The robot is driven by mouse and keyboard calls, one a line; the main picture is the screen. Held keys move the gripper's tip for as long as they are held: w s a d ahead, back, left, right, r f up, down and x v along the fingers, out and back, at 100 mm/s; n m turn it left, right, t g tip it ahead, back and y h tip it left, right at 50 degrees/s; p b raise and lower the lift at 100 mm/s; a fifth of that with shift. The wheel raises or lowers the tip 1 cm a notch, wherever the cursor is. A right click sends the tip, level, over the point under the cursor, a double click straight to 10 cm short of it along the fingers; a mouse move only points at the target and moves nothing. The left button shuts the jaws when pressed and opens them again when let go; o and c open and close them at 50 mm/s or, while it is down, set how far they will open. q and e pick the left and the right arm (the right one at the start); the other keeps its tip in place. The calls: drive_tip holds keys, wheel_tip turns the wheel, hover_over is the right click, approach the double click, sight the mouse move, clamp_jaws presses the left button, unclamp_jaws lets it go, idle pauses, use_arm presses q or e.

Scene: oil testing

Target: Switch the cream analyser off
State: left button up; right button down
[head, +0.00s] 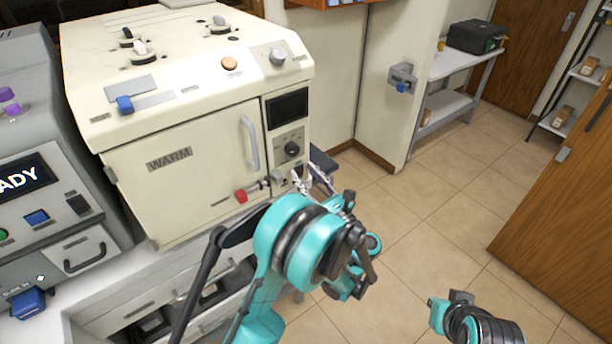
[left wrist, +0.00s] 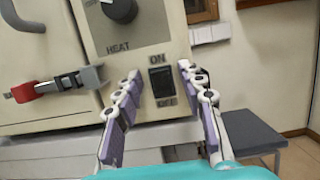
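The cream analyser (head: 205,118) is a large box marked WARM, with a dark display and a HEAT knob (head: 292,149) on its right front panel. In the left wrist view the HEAT knob (left wrist: 119,8) sits above and left of a black rocker switch (left wrist: 161,82) marked ON and OFF. My left gripper (left wrist: 157,92) is open and empty, its two fingers either side of the switch. In the head view the left gripper (head: 316,180) is at the lower right corner of the analyser, and the switch is hard to make out behind it. Only part of my right arm shows.
A red-tipped latch (head: 241,196) sticks out left of the switch. A grey machine with a READY display (head: 22,178) stands at the left. A dark stool-like surface (left wrist: 250,133) is at the right. The tiled floor (head: 430,215) is open to the right.

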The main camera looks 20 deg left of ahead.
use_arm(q)
drive_tip(key=v, duration=1.2)
drive_tip(key=w+d+r+m+t+h, duration=0.2)
drive_tip(key=w+r+m+t+h, duration=0.15)
drive_tip(key=r+m+h, duration=0.85)
drive_tip(key=w+d+r+m+t+h, duration=0.25)
drive_tip(key=r+m+t+h, duration=0.45)
drive_tip(key=m, duration=1)
drive_tip(key=s+a+f+m+g+y, duration=0.1)
drive_tip(key=s+a+f+m+g, duration=0.6)
drive_tip(key=s+f, duration=0.3)
drive_tip(key=s+a+f+m+g+y, duration=0.1)
drive_tip(key=s+a+f+m+g, duration=0.6)
drive_tip(key=s, duration=0.7)
wheel_tip(320, 180, down, 3)
drive_tip(key=m+g, duration=0.2)
drive_tip(key=m, duration=0.1)
drive_tip(key=shift+s+f, duration=0.2)
drive_tip(key=shift+s, duration=0.05)
